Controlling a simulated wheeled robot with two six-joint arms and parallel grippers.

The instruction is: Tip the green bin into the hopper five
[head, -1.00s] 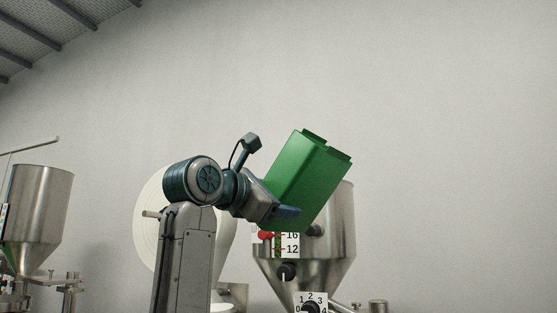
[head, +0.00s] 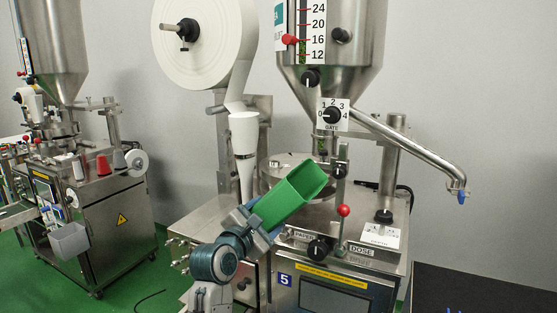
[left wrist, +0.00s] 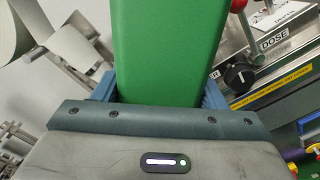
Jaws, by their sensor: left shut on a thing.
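The green bin (head: 285,203) is held by my left gripper (head: 262,224), which is shut on it near its lower left end. The bin leans, its open end toward the upper right; whether anything is inside cannot be told. It is in front of the round turntable of machine five, well below the steel hopper (head: 350,75). The hopper's rim is out of view above. In the left wrist view the bin (left wrist: 168,45) fills the space between the blue fingers of the gripper (left wrist: 158,92). My right gripper is not in view.
A dose lever with a red knob (head: 344,211) stands just right of the bin. A steel outlet pipe (head: 415,147) slants out to the right. A white paper roll (head: 215,50) is behind left. Another machine (head: 95,215) stands at left, with green floor between.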

